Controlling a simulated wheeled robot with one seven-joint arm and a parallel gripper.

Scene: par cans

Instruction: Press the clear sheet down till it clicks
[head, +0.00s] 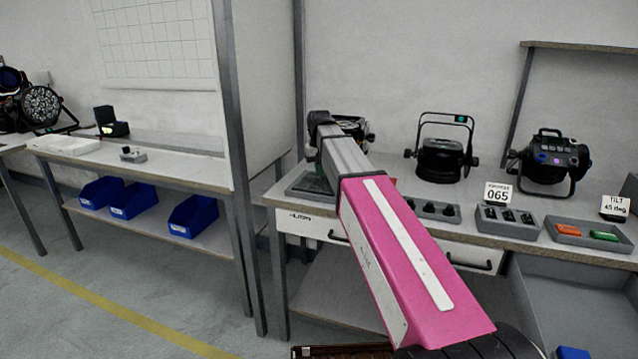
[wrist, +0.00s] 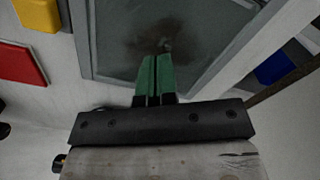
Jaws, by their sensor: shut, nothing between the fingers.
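In the wrist view my gripper (wrist: 157,60) has its two green fingers together with nothing between them. The fingers point at a grey-rimmed tray (wrist: 84,40) with a dark, smoky inside. A small dark spot shows just past the fingertips. I cannot make out a separate clear sheet or its edges, nor whether the fingertips touch the surface. In the head view a grey tray (head: 297,187) sits at the left end of the right bench, mostly hidden behind my pink and grey arm. The gripper itself is largely hidden there.
Stage lamps (head: 441,155) stand along the back of the bench. Shallow grey trays (head: 509,226) line its front, with a "065" card (head: 498,193). A partition post (head: 238,150) stands left of the bench. Red (wrist: 20,66) and yellow pieces lie beside the wrist-view tray.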

